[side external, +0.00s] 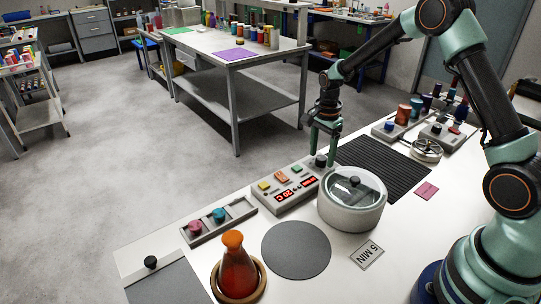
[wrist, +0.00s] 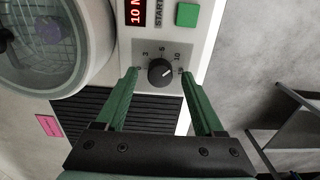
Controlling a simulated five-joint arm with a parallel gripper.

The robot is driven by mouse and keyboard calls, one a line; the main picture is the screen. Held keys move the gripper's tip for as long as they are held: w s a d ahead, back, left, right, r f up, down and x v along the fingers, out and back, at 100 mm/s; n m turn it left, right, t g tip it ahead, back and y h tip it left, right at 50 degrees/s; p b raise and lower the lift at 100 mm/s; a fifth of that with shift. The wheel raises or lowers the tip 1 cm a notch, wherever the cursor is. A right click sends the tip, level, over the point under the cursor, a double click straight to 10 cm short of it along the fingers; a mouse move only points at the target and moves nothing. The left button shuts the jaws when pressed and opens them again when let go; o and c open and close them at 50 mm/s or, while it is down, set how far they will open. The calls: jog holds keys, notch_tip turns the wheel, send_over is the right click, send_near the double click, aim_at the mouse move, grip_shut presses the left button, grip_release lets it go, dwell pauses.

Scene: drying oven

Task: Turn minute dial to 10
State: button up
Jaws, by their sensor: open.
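In the side external view my gripper (side external: 322,150) is over the right end of the control box (side external: 284,187), around the dial (side external: 320,160).
A round glass-lidded chamber (side external: 352,202) stands close in front of the dial. A green start button (wrist: 187,14) is near the dial. A black ribbed mat (side external: 385,168) lies to the right. A flask (side external: 236,270) and a 5 MIN card (side external: 367,254) are on the bench.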

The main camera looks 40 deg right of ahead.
aim_at(322, 158)
notch_tip(322, 158, up, 12)
dwell(0.4)
jog(key=s+a+r+n+t, duration=0.3)
jog(key=s+a+r+n, duration=0.2)
jog(key=s+r+n, duration=0.25)
jog(key=s+a+r+n+t, duration=0.1)
jog(key=s+a+n, duration=0.3)
jog(key=s+n, duration=0.6)
jog(key=shift+r+t, duration=0.25)
jog(key=shift+t, duration=0.55)
jog(key=shift+n, duration=0.25)
jog(key=shift+c, duration=0.3)
